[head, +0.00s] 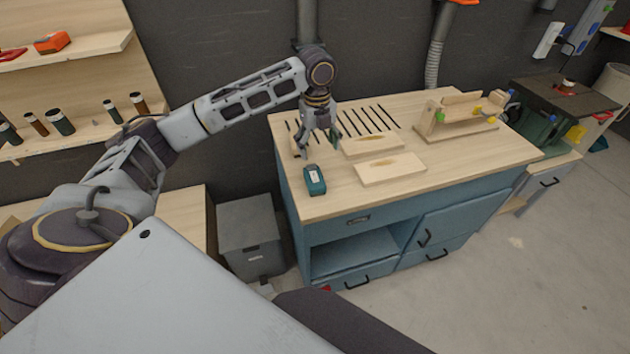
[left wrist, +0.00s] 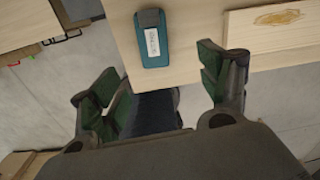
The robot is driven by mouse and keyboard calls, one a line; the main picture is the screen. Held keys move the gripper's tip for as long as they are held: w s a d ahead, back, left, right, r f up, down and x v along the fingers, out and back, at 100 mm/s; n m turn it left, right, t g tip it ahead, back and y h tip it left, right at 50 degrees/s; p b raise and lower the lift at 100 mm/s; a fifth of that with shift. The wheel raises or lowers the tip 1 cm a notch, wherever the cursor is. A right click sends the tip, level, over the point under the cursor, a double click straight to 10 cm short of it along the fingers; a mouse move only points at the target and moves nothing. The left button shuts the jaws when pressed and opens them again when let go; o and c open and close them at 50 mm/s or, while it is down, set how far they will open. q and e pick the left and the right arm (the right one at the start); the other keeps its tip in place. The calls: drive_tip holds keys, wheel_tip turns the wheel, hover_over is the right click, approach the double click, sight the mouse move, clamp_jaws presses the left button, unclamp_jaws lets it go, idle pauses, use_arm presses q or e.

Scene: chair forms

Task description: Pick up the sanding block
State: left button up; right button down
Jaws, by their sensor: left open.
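The sanding block (head: 315,180) is a small teal block with a dark top and a white label. It stands on the wooden top of the blue workbench (head: 440,180), near its front left edge. My left gripper (head: 318,150) is open and empty above the bench, just behind the block in the head view. In the left wrist view the block (left wrist: 152,38) lies beyond the fingertips, near the bench edge, and the open fingers (left wrist: 160,80) are apart from it. My right gripper is not in view.
Two pale wooden boards (head: 390,169) lie right of the block, one close behind the other. A wooden jig (head: 458,116) stands further right. Slots (head: 365,121) run along the back of the bench. A grey bin (head: 250,236) stands left of the bench.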

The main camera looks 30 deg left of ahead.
use_arm(q)
drive_tip(key=m, duration=0.1)
hover_over(314, 177)
drive_tip(key=shift+m, duration=0.4)
drive_tip(key=f, duration=0.7)
drive_tip(key=shift+s+d+f, duration=0.15)
drive_tip(key=shift+d+f, duration=0.25)
drive_tip(key=shift+f, duration=0.4)
drive_tip(key=shift+a+f, duration=0.2)
drive_tip(key=shift+f, duration=0.55)
drive_tip(key=shift+w+a+f+p, duration=0.1)
drive_tip(key=shift+f+p, duration=0.05)
drive_tip(key=shift+f, duration=0.8)
drive_tip(key=shift+w+a+f+p, duration=0.1)
drive_tip(key=shift+f+p, duration=0.05)
drive_tip(key=shift+f, duration=0.75)
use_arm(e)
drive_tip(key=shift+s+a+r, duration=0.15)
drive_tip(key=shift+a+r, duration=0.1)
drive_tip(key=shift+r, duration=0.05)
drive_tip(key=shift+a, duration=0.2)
